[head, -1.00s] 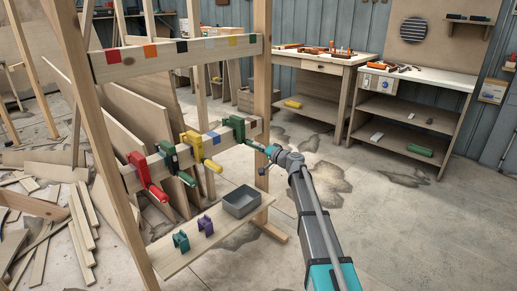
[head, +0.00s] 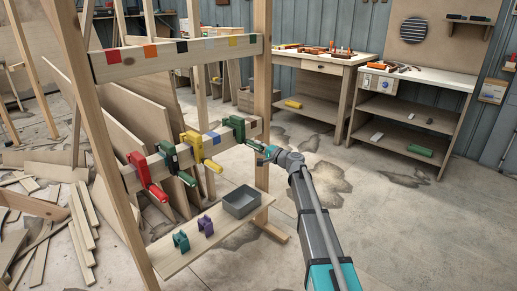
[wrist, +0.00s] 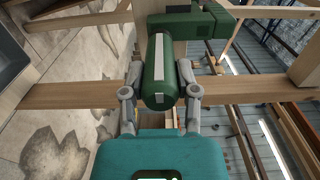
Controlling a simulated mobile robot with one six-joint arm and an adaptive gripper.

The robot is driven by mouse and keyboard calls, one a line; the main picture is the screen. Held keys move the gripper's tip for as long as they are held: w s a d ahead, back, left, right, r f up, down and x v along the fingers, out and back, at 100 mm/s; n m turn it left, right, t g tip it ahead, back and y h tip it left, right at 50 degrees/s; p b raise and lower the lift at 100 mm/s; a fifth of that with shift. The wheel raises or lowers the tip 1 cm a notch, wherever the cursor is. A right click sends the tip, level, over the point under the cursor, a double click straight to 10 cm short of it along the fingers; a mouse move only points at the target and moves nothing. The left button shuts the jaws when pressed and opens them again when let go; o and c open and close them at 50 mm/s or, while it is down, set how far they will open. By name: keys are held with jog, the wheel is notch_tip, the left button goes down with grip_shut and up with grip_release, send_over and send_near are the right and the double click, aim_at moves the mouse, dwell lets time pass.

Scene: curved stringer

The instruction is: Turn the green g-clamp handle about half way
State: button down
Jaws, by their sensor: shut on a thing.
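The green g-clamp (head: 235,127) is at the right end of the lower beam of the wooden frame. Its green cylindrical handle (wrist: 157,75) points toward my wrist camera and carries a pale stripe, which faces the camera. My gripper (head: 262,149) is at this handle. In the wrist view, the two grey fingers of my gripper (wrist: 160,72) lie on either side of the handle and are shut on it. The clamp's green body (wrist: 190,22) shows beyond the handle. A second, darker green clamp (head: 170,158) sits further left on the same beam.
A yellow clamp (head: 195,147) and a red clamp (head: 140,170) share the lower beam (head: 222,143). Below, a shelf (head: 170,262) holds a grey bin (head: 241,201) and teal and purple clips. Open floor (head: 420,230) lies to the right; workbenches stand behind.

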jog(key=shift+c, duration=1.8)
grip_release()
jog(key=shift+s, duration=0.1)
jog(key=v, duration=1.2)
jog(key=shift+s+d, duration=0.25)
jog(key=shift+d, duration=0.05)
